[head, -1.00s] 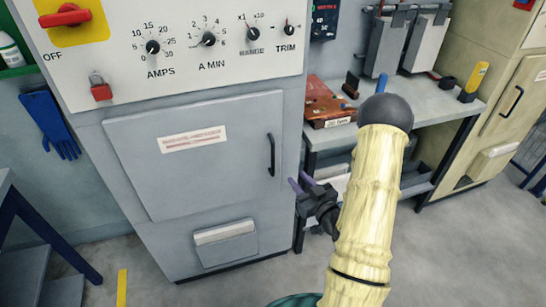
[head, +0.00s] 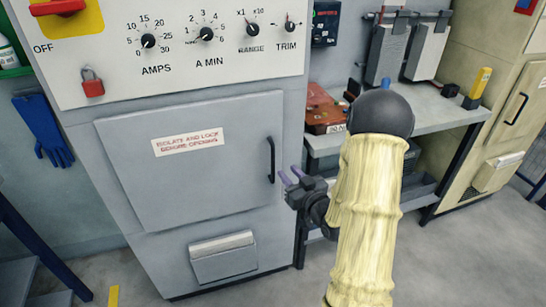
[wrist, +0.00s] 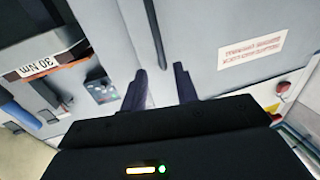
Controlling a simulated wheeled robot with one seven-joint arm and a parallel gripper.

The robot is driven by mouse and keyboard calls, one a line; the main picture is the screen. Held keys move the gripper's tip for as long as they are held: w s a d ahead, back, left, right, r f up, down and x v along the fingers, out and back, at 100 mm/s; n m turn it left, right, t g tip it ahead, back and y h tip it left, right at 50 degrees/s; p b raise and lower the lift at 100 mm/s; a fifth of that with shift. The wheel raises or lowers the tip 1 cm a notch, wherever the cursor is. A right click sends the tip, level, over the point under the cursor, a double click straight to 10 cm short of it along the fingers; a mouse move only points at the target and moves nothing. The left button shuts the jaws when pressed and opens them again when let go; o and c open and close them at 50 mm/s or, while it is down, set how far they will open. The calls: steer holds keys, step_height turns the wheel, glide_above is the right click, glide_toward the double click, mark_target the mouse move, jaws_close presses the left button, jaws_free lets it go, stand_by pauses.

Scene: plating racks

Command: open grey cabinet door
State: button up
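The grey cabinet door (head: 190,180) is closed on the front of the grey cabinet. It carries a label reading "ISOLATE AND LOCK BEFORE OPENING" (head: 188,142). Its black vertical bar handle (head: 271,160) is at the door's right edge. My gripper (head: 290,177) is just right of and slightly below the handle, with its purple fingers pointing at the door. In the wrist view the two fingers (wrist: 160,85) are apart with nothing between them. The handle (wrist: 154,30) lies ahead of the gap, apart from the fingers.
A red padlock (head: 92,82) hangs on the control panel above the door. A grey workbench (head: 440,115) with a red-brown box (head: 322,112) stands to the right. A beige cabinet (head: 500,125) is farther right. The floor before the door is open.

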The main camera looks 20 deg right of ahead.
mark_target(274, 157)
steer(key=w, duration=0.3)
steer(key=w+a, duration=0.1)
steer(key=w, duration=0.2)
steer(key=w+p, duration=0.1)
steer(key=w, duration=0.3)
steer(key=shift+w+a, duration=0.1)
steer(key=shift+a, duration=0.25)
jaws_close()
